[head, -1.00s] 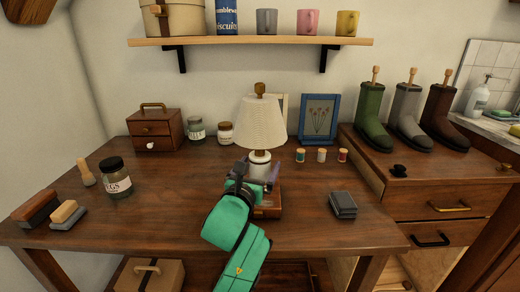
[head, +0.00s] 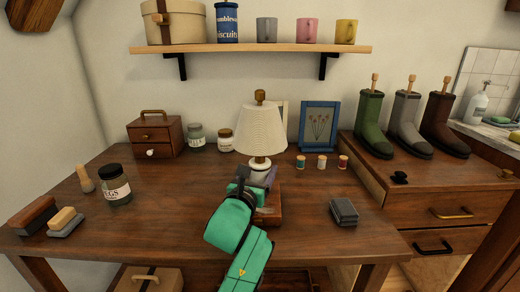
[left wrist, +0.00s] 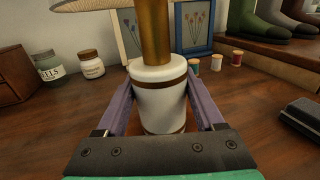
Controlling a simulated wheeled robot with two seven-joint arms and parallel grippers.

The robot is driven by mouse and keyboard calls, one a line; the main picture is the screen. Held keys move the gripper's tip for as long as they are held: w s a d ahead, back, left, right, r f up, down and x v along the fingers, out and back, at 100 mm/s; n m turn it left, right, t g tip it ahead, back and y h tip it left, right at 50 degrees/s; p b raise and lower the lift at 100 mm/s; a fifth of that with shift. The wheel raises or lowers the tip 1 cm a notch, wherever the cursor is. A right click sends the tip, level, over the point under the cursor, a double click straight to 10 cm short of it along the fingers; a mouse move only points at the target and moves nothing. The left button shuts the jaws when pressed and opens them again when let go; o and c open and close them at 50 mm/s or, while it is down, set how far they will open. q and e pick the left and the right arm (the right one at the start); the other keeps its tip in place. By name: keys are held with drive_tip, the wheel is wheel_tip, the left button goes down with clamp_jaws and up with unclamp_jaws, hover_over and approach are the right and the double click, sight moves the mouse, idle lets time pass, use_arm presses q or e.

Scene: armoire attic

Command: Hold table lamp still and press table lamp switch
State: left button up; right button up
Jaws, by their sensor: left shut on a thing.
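The table lamp stands upright on the wooden table, with a cream pleated shade (head: 260,132), a brass stem and a brown square base (head: 269,216). Its white body with brown bands fills the middle of the left wrist view (left wrist: 160,95). My left gripper (head: 258,177) reaches in from the front, its purple-grey fingers on either side of the white body. In the left wrist view its fingers (left wrist: 160,108) are shut on that body. I cannot make out the lamp switch; my gripper hides part of the lamp's lower front. My right gripper is not in view.
Behind the lamp stand a blue picture frame (head: 319,127) and several thread spools (head: 322,162). A dark small box (head: 343,211) lies to the right. Jars and a small drawer chest (head: 155,136) stand to the left. The table front right of the lamp is mostly clear.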

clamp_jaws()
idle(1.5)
